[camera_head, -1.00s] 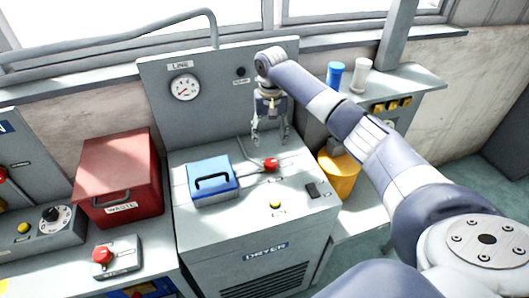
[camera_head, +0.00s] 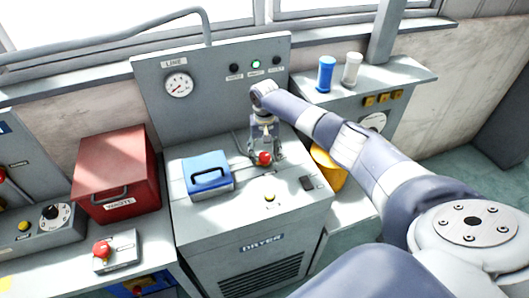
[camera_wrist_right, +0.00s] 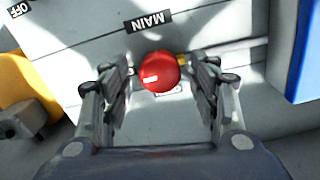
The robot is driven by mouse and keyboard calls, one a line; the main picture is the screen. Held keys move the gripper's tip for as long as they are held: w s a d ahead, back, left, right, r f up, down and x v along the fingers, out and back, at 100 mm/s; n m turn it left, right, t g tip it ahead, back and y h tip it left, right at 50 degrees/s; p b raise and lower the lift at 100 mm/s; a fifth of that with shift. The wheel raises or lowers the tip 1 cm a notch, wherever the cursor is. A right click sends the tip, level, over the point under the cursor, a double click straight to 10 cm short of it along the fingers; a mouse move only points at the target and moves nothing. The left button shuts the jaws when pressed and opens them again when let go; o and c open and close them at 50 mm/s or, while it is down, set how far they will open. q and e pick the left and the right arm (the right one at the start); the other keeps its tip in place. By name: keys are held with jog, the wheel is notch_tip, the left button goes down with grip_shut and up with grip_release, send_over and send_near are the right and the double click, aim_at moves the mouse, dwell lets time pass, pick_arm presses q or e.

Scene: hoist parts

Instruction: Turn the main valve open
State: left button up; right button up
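The main valve is a round red knob (camera_head: 264,158) on top of the grey dryer cabinet. In the right wrist view the red knob (camera_wrist_right: 160,72) has a white mark on its left side and sits beside a "MAIN" label (camera_wrist_right: 149,20). My right gripper (camera_head: 267,155) points down over the knob. In the wrist view the right gripper's fingers (camera_wrist_right: 158,75) are spread on both sides of the knob, with small gaps showing; contact is not visible. My left gripper is not in view.
A blue box with a handle (camera_head: 207,176) stands left of the knob. The panel behind holds a "LINE" gauge (camera_head: 179,85) and a lit green lamp (camera_head: 256,64). A red waste box (camera_head: 116,180) stands further left.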

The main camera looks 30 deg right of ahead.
jog(key=c, duration=0.9)
jog(key=shift+n, duration=0.3)
jog(key=n+p, duration=0.1)
jog(key=n, duration=0.2)
jog(key=shift+n, duration=0.3)
jog(key=n, duration=0.5)
jog(key=shift+a, duration=0.1)
jog(key=n, duration=0.4)
jog(key=shift+n, duration=2.3)
jog(key=shift+r, duration=0.1)
